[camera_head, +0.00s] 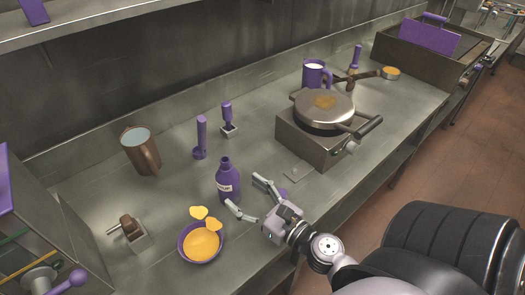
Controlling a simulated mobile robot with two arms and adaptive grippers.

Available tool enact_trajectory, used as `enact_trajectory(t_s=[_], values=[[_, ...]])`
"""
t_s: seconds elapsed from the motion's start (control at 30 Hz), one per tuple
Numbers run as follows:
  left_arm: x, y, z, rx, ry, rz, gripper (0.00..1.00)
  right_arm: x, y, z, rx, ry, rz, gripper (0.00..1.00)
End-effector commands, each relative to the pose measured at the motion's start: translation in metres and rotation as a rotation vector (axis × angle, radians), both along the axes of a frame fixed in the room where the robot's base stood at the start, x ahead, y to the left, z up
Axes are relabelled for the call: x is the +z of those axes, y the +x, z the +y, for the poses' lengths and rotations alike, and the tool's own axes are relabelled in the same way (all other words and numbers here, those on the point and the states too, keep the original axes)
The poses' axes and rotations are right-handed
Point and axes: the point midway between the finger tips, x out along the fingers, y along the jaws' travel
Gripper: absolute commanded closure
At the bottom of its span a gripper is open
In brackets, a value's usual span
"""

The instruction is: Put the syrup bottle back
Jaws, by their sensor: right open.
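The syrup bottle (227,187) is purple with a pale label and an open-looking neck. It stands upright near the middle of the steel counter. My right gripper (246,195) is open, just to the right of the bottle. Its two fingers are spread and point toward the bottle, with nothing visibly held between them. Whether a finger touches the bottle, I cannot tell. My left gripper is not in view.
A purple bowl (187,253) of orange-yellow contents stands close in front of the bottle. A waffle iron (324,108) stands at the right, near a purple mug (313,75). A brown pitcher (143,157) and purple-handled tools (201,138) stand behind. Bare counter lies left of the bottle.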

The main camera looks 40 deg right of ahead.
Motion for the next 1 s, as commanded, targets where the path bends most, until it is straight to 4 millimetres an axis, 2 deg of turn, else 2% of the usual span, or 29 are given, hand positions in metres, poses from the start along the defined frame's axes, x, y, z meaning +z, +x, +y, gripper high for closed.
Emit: enact_trajectory(t_s=[0.03, 0.1, 0.33, 0.5, 1.0], values=[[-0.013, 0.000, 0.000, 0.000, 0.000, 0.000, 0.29, -0.007, -0.012, -0.002, -0.001, 0.001, 0.003, 0.33], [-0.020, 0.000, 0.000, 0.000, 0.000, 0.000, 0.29, -0.007, -0.025, -0.004, -0.002, 0.001, 0.002, 0.33], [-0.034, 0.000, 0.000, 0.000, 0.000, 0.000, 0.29, -0.003, -0.053, -0.009, -0.001, 0.001, 0.000, 0.33], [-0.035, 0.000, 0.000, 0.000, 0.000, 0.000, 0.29, 0.000, -0.059, -0.010, 0.001, 0.000, -0.001, 0.33], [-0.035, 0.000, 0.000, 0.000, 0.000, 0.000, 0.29, 0.001, -0.059, -0.010, 0.000, 0.000, -0.001, 0.33]])
